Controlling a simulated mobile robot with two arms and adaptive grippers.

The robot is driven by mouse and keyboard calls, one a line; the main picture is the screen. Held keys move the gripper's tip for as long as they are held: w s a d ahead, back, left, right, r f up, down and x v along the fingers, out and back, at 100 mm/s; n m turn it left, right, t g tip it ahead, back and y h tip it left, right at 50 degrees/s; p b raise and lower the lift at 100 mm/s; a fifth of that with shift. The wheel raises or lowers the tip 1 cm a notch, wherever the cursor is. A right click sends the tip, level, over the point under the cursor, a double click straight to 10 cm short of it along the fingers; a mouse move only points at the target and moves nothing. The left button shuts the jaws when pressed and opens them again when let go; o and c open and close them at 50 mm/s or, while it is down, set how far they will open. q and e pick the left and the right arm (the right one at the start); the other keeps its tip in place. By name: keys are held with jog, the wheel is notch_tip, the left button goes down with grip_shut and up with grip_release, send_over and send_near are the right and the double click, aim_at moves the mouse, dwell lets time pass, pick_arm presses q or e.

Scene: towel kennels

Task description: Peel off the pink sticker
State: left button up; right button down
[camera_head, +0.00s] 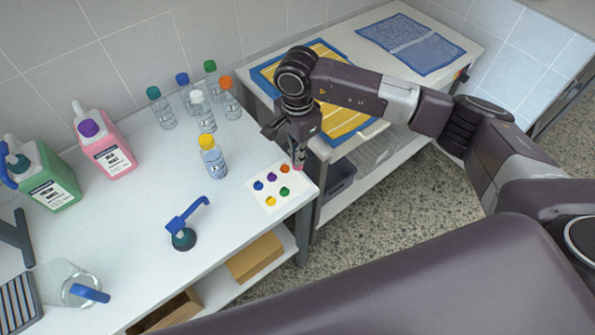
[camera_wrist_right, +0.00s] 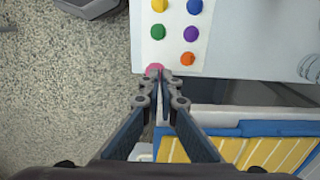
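My right gripper (camera_head: 299,163) is above the right corner of the white sticker sheet (camera_head: 270,189). Its fingers are nearly together and seem closed on the pink sticker (camera_wrist_right: 154,69), which shows as a pink spot at the fingertips in the right wrist view. The pink sticker looks slightly raised off its spot on the sheet; the fingers partly hide it. Orange (camera_head: 284,168), purple (camera_head: 270,176), blue (camera_head: 258,185), green (camera_head: 283,190) and yellow (camera_head: 270,200) stickers lie on the sheet. My left gripper is not in view.
A yellow-capped bottle (camera_head: 213,160) stands left of the sheet, with several capped bottles behind. A blue-handled pump (camera_head: 184,230) stands nearer. Pink (camera_head: 104,145) and green (camera_head: 45,180) jugs are at left. A second table with folded towels (camera_head: 410,45) stands at right.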

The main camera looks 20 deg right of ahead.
notch_tip(320, 180, up, 16)
jog(key=shift+f+b, duration=0.25)
jog(key=shift+b, duration=0.1)
dwell(0.4)
